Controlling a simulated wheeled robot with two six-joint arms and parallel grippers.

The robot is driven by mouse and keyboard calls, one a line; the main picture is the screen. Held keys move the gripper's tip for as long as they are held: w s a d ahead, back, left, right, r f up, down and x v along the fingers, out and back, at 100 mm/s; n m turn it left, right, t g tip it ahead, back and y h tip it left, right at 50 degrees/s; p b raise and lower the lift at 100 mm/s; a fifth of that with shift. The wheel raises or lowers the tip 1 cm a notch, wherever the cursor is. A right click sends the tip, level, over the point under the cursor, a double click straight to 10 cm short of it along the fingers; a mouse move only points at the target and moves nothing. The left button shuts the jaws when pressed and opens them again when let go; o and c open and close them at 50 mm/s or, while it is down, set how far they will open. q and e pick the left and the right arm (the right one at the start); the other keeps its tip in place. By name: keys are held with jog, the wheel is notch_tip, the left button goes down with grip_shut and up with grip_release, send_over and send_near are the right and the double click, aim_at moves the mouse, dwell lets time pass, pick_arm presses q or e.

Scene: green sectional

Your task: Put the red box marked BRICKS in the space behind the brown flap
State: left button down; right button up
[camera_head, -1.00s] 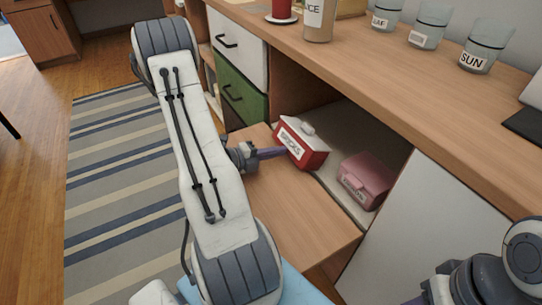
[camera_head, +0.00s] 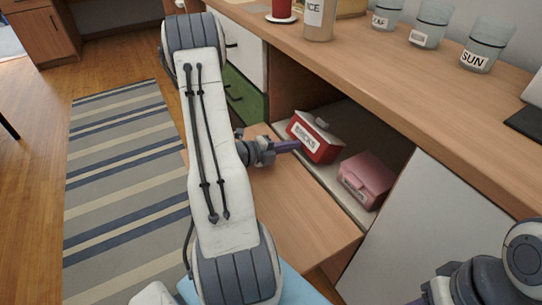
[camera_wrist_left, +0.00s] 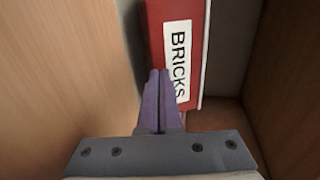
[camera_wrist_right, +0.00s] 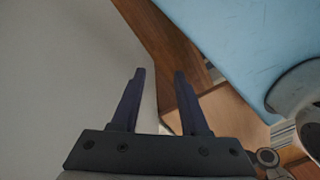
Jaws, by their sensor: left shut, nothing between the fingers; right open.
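The brown flap (camera_head: 300,215) is folded down flat in front of the space. My left gripper (camera_head: 297,145) is shut and empty, its fingertips at the label face of the red box. In the left wrist view the fingers (camera_wrist_left: 157,75) overlap the edge of the red box (camera_wrist_left: 178,25); I cannot tell whether they touch it. My right gripper (camera_wrist_right: 160,74) is open and empty, beside a pale panel, away from the boxes.
The pink box (camera_head: 367,180) stands to the right in the same space. The countertop (camera_head: 400,75) above carries several glass jars and a cup. A green drawer (camera_head: 245,98) is to the left, a white door (camera_head: 420,225) to the right. My left arm hides part of the flap.

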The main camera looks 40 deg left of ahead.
aim_at(302, 140)
pick_arm(q)
jog(key=shift+w+d+b, duration=0.1)
jog(key=shift+w+d, duration=0.15)
jog(key=shift+w, duration=0.6)
jog(key=shift+w+d+b, duration=0.1)
jog(key=shift+w+d, duration=0.15)
jog(key=shift+w, duration=0.55)
jog(key=shift+w+d+b, duration=0.1)
jog(key=shift+w+d, duration=0.15)
jog(key=shift+w, duration=0.6)
